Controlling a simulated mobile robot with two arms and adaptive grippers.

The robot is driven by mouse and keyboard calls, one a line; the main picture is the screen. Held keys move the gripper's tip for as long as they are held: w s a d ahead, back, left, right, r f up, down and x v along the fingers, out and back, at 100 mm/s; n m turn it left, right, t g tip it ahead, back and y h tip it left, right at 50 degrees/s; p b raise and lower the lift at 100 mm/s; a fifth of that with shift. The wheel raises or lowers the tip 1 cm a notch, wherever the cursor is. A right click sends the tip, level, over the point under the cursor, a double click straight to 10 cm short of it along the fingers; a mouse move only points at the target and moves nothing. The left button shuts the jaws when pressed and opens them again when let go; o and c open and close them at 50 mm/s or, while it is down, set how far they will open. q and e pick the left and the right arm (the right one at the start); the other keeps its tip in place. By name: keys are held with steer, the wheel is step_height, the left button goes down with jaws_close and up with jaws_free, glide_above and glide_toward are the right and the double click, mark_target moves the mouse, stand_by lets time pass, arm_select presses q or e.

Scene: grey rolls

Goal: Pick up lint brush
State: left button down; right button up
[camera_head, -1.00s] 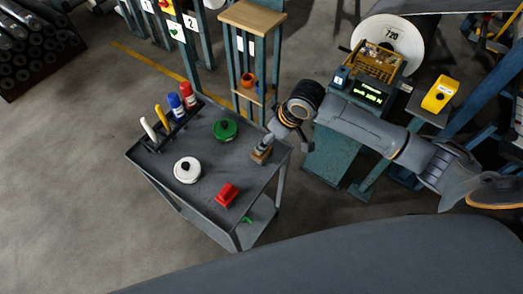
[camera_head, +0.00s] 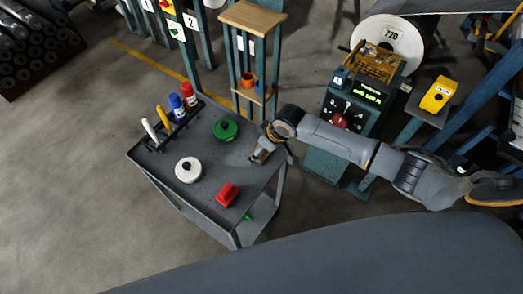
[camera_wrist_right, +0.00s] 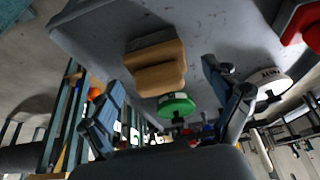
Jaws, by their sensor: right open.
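The lint brush, a tan wooden block with a grey strip along one side, shows in the right wrist view (camera_wrist_right: 155,68) lying on the grey cart top. My right gripper (camera_wrist_right: 165,78) is open there, with one finger to each side of the brush and a visible gap to both. In the head view my right gripper (camera_head: 270,150) is low over the cart's right edge and mostly hides the brush. I cannot tell whether the fingers touch the cart top. My left gripper is not in view.
The grey cart (camera_head: 205,205) also holds a green round container (camera_head: 226,130), a white lidded pot (camera_head: 188,170), a red object (camera_head: 228,194) and a rack of several markers (camera_head: 172,122). A machine with a lit display (camera_head: 368,94) stands to the right.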

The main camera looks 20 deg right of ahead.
steer(key=c, duration=1.3)
steer(key=shift+r, duration=0.2)
steer(key=shift+r, duration=0.3)
steer(key=r, duration=0.1)
steer(key=r+b, duration=0.1)
steer(key=shift+s+d+r, duration=0.1)
steer(key=shift+d+r, duration=0.1)
steer(key=shift+r, duration=0.15)
steer(key=s+d+r+b, duration=0.2)
steer(key=s+d+r, duration=0.4)
steer(key=s+r, duration=0.3)
steer(key=shift+s+d+r, duration=0.25)
steer(key=shift+s, duration=1.25)
